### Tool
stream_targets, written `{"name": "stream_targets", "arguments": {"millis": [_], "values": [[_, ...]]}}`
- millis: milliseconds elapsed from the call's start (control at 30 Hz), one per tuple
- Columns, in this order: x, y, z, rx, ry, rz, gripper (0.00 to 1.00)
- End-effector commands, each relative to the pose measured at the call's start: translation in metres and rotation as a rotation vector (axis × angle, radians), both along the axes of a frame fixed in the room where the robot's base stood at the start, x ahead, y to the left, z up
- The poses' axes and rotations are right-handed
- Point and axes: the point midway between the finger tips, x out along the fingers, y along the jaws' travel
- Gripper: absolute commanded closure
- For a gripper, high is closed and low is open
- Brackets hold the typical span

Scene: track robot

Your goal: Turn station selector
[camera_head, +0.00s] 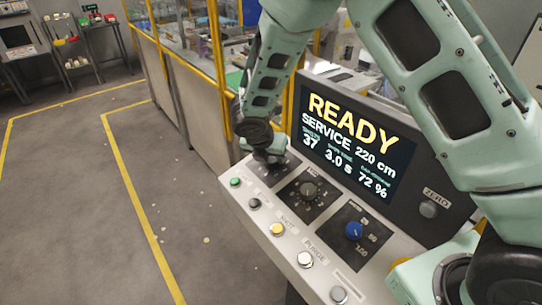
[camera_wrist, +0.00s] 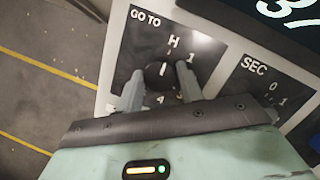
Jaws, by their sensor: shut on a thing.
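The station selector (camera_wrist: 159,74) is a dark round knob on a black plate (camera_wrist: 142,50) marked GO TO, with H, 1 and 4 readable around it. A short white line on the knob points up, roughly towards H. My gripper (camera_wrist: 158,78) is shut on the selector, one grey finger on each side of it. In the head view my gripper (camera_head: 268,156) is at the panel's far left end, and it and the wrist hide the knob there.
The sloping panel also has a dark SEC dial (camera_head: 308,190), a blue knob (camera_head: 354,230) and a row of buttons, including green (camera_head: 235,182) and yellow (camera_head: 277,229). A screen (camera_head: 350,145) reading READY stands behind them. A yellow-framed fence (camera_head: 195,95) runs behind.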

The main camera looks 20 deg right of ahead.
Motion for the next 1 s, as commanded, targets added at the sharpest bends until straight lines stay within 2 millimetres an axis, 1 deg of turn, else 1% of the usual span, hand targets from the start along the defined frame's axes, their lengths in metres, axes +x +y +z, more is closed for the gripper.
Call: {"name": "stream_targets", "arguments": {"millis": [33,67,100,133,433,567,667,1000], "values": [[0.001,-0.001,0.001,-0.001,-0.002,-0.002,0.86],[0.001,-0.001,0.001,-0.001,-0.002,-0.002,0.55],[0.001,-0.001,0.001,-0.001,-0.002,-0.002,0.44],[0.001,-0.001,0.001,-0.001,-0.002,-0.002,0.41],[0.0,0.0,0.002,0.001,-0.002,-0.001,0.41],[-0.003,0.005,0.012,0.003,-0.005,-0.001,0.41],[-0.008,0.011,0.027,0.003,-0.006,0.0,0.41],[-0.033,0.038,0.097,0.002,-0.007,-0.001,0.41]]}}
